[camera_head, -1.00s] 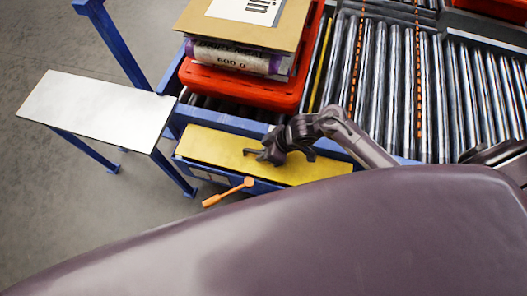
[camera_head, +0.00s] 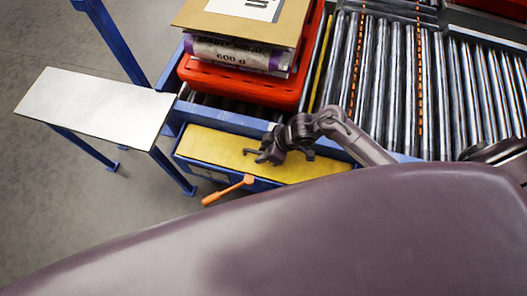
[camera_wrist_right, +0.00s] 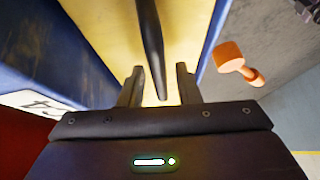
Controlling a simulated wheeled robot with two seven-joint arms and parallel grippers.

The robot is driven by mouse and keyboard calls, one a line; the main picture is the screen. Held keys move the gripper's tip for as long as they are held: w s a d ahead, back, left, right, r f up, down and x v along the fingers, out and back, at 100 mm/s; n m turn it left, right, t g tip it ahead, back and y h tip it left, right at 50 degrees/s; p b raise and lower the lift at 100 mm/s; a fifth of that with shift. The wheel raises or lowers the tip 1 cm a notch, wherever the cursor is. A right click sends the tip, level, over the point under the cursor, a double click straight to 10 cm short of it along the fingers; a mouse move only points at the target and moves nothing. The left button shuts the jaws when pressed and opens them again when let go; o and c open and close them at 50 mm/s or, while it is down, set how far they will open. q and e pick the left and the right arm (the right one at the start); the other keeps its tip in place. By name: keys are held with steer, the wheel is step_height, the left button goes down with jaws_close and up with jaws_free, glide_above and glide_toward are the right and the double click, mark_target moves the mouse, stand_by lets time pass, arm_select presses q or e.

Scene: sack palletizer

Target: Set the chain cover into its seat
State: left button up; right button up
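The chain cover appears to be the long yellow plate (camera_head: 215,148), lying along the near side of the blue conveyor frame. It also fills the middle of the right wrist view (camera_wrist_right: 105,30). My right gripper (camera_head: 256,156) is low over the middle of the plate. In the right wrist view its two fingers (camera_wrist_right: 158,86) are apart, with a dark bar (camera_wrist_right: 150,45) between them and a gap on each side. Whether the bar is fixed to the plate, I cannot tell. The seat under the plate is hidden. My left gripper is not clearly seen.
An orange-handled lever (camera_head: 229,190) sticks out from the near side of the frame and shows in the wrist view (camera_wrist_right: 235,62). A white-topped blue stand (camera_head: 95,103) is at left. Red pallet (camera_head: 240,85) with sacks and rollers (camera_head: 385,90) lie behind.

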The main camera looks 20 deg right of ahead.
steer(key=shift+o, duration=0.6)
steer(key=shift+s+f, duration=0.1)
steer(key=shift+d, duration=0.1)
steer(key=p+v, duration=0.1)
steer(key=v, duration=0.6)
steer(key=shift+r+p, duration=0.35)
steer(key=shift+r, duration=0.05)
steer(key=shift+d, duration=0.1)
